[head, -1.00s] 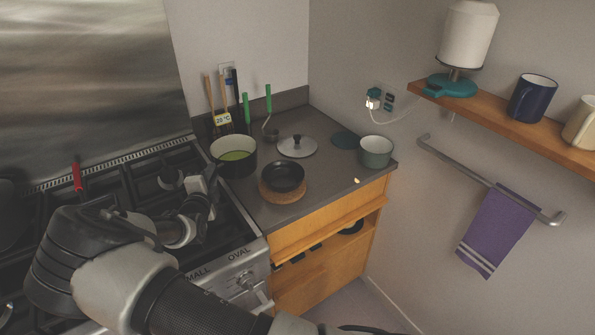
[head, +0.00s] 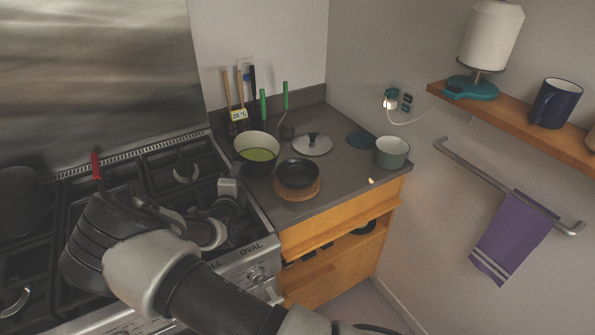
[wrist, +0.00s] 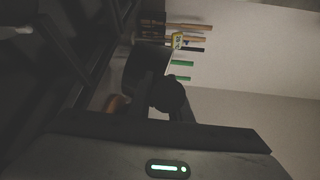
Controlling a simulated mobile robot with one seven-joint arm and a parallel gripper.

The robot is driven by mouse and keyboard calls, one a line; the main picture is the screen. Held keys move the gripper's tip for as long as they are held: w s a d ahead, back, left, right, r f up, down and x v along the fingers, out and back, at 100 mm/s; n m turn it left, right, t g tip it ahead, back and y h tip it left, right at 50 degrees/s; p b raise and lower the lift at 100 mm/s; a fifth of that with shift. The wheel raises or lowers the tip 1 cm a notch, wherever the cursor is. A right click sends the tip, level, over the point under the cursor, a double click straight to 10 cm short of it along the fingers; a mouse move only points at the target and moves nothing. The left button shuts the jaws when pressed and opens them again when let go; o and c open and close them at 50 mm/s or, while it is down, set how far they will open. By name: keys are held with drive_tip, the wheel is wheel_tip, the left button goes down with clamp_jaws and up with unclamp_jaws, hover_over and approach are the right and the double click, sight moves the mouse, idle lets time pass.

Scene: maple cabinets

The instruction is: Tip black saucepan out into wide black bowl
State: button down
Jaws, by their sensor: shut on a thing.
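The black saucepan (head: 242,164), pale inside with green contents (head: 258,155), is near the counter's left edge by the stove. It looks tipped a little towards the front right, and the green stays inside its rim. My gripper (head: 231,184) is shut on it at its near side; the handle is mostly hidden. The wide black bowl (head: 297,175) stands upright on a round cork mat (head: 298,192), just right of and in front of the saucepan. It looks empty. In the dark wrist view, the saucepan (wrist: 146,66) shows beyond my gripper.
A lid (head: 313,146) and a grey-green pot (head: 392,153) stand to the right on the counter (head: 345,182). Utensils (head: 240,95) stand behind the saucepan. The stove's grates (head: 140,180) lie left. A wall shelf (head: 510,112) is at upper right.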

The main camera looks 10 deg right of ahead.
sight(243, 164)
drive_tip(key=shift+s+d+r+m+t, duration=0.15)
drive_tip(key=shift+s+d+r+m, duration=0.2)
drive_tip(key=shift+r, duration=0.35)
drive_tip(key=shift+s+d+r+m+t, duration=0.2)
drive_tip(key=shift+d+r+m, duration=0.25)
drive_tip(key=shift+r, duration=0.2)
drive_tip(key=shift+s+d+r+m+t, duration=0.15)
drive_tip(key=shift+s+d+r+m, duration=0.2)
drive_tip(key=shift+r, duration=0.35)
drive_tip(key=shift+w+d+r, duration=0.1)
drive_tip(key=shift+s+d+r+m, duration=0.2)
drive_tip(key=shift+d+r+m, duration=0.05)
drive_tip(key=shift+d, duration=0.1)
